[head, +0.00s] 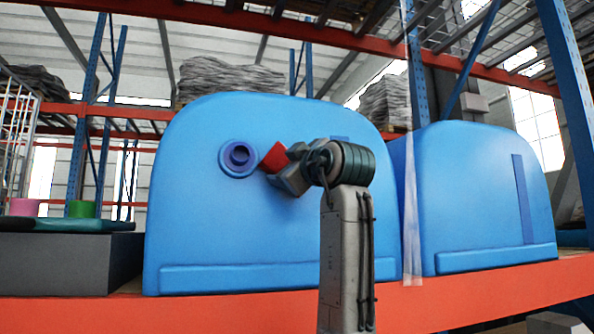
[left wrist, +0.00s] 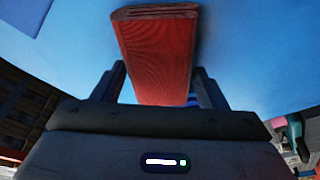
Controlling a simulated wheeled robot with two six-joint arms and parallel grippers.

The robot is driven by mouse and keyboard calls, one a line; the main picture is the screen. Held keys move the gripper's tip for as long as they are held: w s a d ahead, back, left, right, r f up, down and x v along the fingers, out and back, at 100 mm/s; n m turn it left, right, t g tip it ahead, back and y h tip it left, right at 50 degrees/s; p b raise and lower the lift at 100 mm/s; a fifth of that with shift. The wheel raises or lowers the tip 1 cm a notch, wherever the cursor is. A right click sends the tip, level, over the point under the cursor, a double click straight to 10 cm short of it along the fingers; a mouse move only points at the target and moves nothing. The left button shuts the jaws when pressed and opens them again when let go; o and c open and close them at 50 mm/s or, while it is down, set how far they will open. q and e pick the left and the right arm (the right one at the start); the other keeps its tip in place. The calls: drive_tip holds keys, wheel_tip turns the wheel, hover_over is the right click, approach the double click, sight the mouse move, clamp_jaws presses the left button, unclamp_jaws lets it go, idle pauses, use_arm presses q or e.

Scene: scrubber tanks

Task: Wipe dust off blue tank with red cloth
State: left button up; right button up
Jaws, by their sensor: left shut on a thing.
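The large blue tank (head: 205,215) stands on an orange shelf beam and has a round dark blue port (head: 239,157) on its front. The red cloth (head: 274,157) is a folded pad just right of this port. It also shows in the left wrist view (left wrist: 155,50), with the blue tank surface (left wrist: 245,40) behind it. My left gripper (head: 280,165) is shut on the cloth in front of the tank's upper middle. I cannot tell whether the cloth touches the tank. No dust can be made out. My right gripper is not in view.
A second blue tank (head: 480,195) stands to the right. The orange beam (head: 215,312) runs along the front below the tanks. A grey box (head: 60,262) with a dark green top, a pink cup (head: 24,207) and a green cup (head: 83,209) are at the left.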

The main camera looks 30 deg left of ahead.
use_arm(q)
drive_tip(key=shift+d+r+p, duration=0.25)
drive_tip(key=shift+r+p, duration=0.1)
drive_tip(key=shift+p, duration=0.25)
drive_tip(key=shift+w+d+f+p, duration=0.1)
drive_tip(key=shift+w+d+p, duration=0.35)
drive_tip(key=shift+w+d, duration=0.35)
drive_tip(key=shift+w+d+f+p, duration=0.1)
drive_tip(key=shift+w+d+p, duration=0.4)
drive_tip(key=shift+w, duration=0.5)
drive_tip(key=shift+w+d, duration=0.6)
drive_tip(key=shift+w, duration=0.15)
drive_tip(key=shift+w+d, duration=0.55)
drive_tip(key=shift+w, duration=0.2)
drive_tip(key=shift+s, duration=0.15)
drive_tip(key=s+d+b, duration=0.1)
drive_tip(key=s+d, duration=0.1)
drive_tip(key=s+d+b, duration=0.1)
drive_tip(key=d, duration=0.1)
drive_tip(key=shift+s+d, duration=0.2)
drive_tip(key=shift+s, duration=0.15)
